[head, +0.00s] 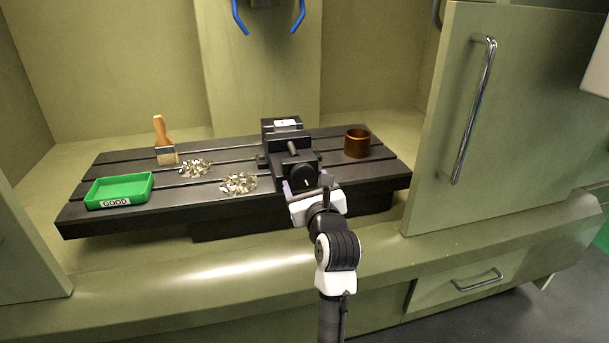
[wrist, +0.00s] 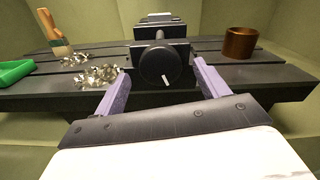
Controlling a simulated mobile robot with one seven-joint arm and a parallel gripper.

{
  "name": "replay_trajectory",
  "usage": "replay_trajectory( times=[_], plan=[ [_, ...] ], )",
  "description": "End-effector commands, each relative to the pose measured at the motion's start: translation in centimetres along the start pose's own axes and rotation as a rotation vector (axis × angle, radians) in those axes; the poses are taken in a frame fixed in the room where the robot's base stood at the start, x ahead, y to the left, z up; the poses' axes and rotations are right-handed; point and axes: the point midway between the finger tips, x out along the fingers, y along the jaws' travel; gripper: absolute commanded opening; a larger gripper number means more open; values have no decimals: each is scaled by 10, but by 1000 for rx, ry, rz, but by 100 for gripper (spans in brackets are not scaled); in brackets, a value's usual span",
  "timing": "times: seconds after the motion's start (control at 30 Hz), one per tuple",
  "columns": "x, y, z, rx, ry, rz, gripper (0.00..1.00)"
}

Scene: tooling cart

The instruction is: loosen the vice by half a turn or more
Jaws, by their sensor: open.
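The black vice (head: 283,139) stands on the slotted machine table, its screw end facing me. Its round black knob (wrist: 160,67) with a white mark shows in the middle of the wrist view; the mark points down and slightly right. The knob also shows in the head view (head: 302,175). My gripper (wrist: 157,85) is open, its two purple fingers on the left and right of the knob, with gaps on both sides. I cannot tell whether the fingertips reach as deep as the knob. In the head view my gripper partly hides the vice's near end.
A green tray (head: 120,187) marked GOOD, a brush (head: 165,142) and two piles of metal chips (head: 239,183) lie left of the vice on the black table (head: 225,206). A copper-brown cup (head: 357,143) stands right. A cabinet door with a handle (head: 473,110) is at right.

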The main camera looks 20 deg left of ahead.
Motion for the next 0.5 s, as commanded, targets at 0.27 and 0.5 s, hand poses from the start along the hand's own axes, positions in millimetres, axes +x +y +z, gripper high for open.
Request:
replay_trajectory(
  times=[0.27, 0.5],
  plan=[
    [26, 0, 1, -1, 0, -1, 73],
    [27, 0, 0, -1, -1, -1, 73]
  ],
)
